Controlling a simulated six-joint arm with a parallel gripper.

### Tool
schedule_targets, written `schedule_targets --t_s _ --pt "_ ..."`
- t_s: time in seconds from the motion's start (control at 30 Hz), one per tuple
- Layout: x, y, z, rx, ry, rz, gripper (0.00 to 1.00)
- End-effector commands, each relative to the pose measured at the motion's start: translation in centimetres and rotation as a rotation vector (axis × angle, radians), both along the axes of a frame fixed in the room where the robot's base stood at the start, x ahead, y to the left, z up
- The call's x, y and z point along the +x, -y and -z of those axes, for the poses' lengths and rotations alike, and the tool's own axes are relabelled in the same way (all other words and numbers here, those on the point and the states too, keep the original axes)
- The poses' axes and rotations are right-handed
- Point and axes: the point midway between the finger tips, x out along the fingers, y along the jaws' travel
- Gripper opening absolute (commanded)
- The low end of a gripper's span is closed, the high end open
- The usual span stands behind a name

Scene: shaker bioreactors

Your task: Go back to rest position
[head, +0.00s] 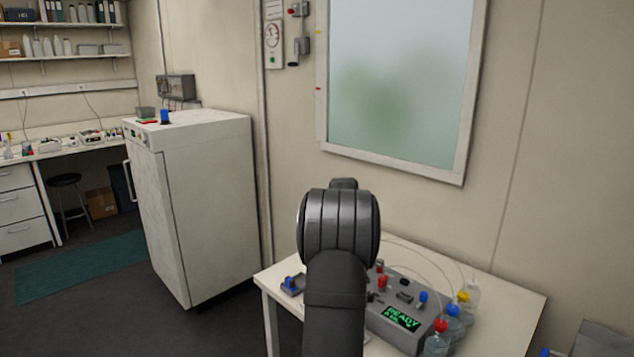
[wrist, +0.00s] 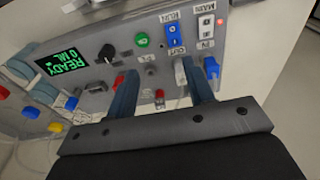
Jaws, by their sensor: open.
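My gripper (wrist: 162,84) is open, with its two blue-grey fingers spread in front of the panel of a grey control box (wrist: 108,62). Nothing shows between the fingers except part of the panel. I cannot tell whether the fingertips touch it. The box has a green display (wrist: 63,63) reading READY, a black knob (wrist: 106,53), a green button (wrist: 142,40) and a blue RUN switch (wrist: 175,34). In the head view the box (head: 402,335) stands on a white table (head: 510,305). My own dark arm hides part of the box and my gripper there.
Capped bottles (head: 437,344) stand right of the box, with thin tubes (head: 425,255) above. A small dark-blue item (head: 292,285) lies at the table's left. A white cabinet (head: 205,205) stands left, a framed window (head: 400,85) behind.

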Motion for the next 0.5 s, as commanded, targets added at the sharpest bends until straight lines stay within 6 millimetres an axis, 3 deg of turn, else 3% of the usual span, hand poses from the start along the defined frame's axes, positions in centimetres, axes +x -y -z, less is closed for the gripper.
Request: schedule_targets --t_s 0.5 --pt "-3.5 10.0 -0.7 0.001 -0.003 0.001 0.48"
